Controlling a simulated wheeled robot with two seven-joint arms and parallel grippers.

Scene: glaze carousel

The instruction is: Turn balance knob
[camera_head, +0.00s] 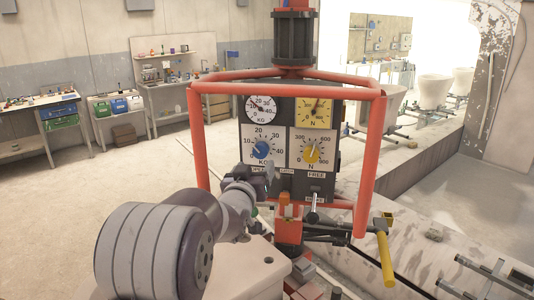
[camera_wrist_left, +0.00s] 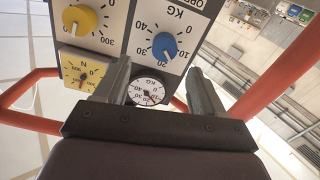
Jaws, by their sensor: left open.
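The control panel (camera_head: 286,158) hangs inside a red tube frame and carries two knobs. The blue knob (camera_head: 262,149) sits on a white KG scale at the left. The yellow knob (camera_head: 312,154) sits on an N scale at the right. My left gripper (camera_head: 266,172) is just below and in front of the blue knob. In the left wrist view the panel appears upside down. There the open, empty fingers of my left gripper (camera_wrist_left: 158,68) point towards the blue knob (camera_wrist_left: 164,45), which shows between and beyond the tips. I see no contact. The yellow knob (camera_wrist_left: 80,19) is off to the left.
Above the knobs are a white KG gauge (camera_head: 261,108) and a yellow N gauge (camera_head: 315,111). The red tube frame (camera_head: 198,140) surrounds the panel on both sides. A small lever (camera_head: 314,200) and a yellow handle (camera_head: 385,258) are below. Benches stand far behind.

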